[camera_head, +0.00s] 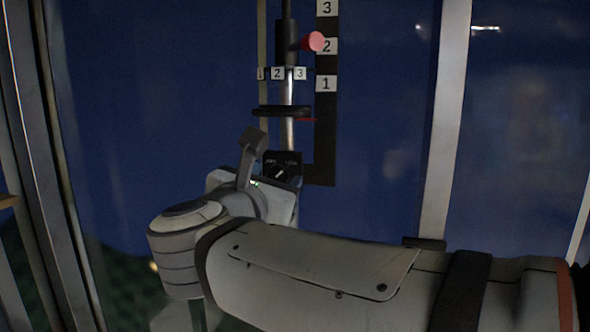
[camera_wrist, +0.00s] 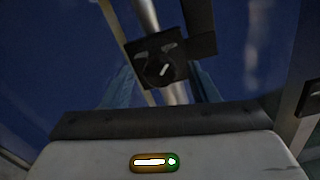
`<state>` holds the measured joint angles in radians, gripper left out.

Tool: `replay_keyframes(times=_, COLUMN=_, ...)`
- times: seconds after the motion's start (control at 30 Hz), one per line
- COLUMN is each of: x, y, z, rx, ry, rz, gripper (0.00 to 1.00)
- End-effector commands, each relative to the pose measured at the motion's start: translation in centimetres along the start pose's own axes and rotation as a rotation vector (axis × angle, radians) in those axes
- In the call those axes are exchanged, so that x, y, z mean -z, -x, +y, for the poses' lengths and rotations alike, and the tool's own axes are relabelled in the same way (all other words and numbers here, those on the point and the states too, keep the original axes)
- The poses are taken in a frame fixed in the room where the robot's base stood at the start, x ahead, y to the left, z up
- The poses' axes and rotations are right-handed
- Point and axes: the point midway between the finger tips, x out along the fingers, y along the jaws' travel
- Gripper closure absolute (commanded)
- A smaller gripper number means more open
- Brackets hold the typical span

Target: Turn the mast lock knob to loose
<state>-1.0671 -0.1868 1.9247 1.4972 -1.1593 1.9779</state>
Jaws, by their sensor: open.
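The mast lock knob (camera_wrist: 158,70) is a dark round knob on a small black panel in front of the mast (camera_wrist: 146,18). Its white pointer mark slants up to the right, and two small labels above it are too blurred to read for certain. The knob also shows in the head view (camera_head: 280,173), low on the mast just right of my wrist. My gripper (camera_wrist: 163,84) is open and empty, its two bluish fingers spread to either side of the knob panel in the wrist view. I cannot tell whether either finger touches the panel.
A dark scale board numbered 1 to 3 (camera_head: 326,130) stands just right of the mast. A pale upright post (camera_head: 445,130) is further right.

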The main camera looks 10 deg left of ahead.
Motion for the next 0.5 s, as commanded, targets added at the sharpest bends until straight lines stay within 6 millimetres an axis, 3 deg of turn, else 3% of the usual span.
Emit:
replay_keyframes(times=0.17, x=-0.07, y=-1.16, z=0.01, rx=-0.001, ry=0.0, rz=0.0, gripper=0.46)
replay_keyframes(times=0.43, x=0.02, y=-1.25, z=0.05, rx=-0.003, ry=0.0, rz=0.0, gripper=0.46)
replay_keyframes(times=0.5, x=0.02, y=-1.24, z=0.06, rx=-0.003, ry=0.0, rz=0.0, gripper=0.52)
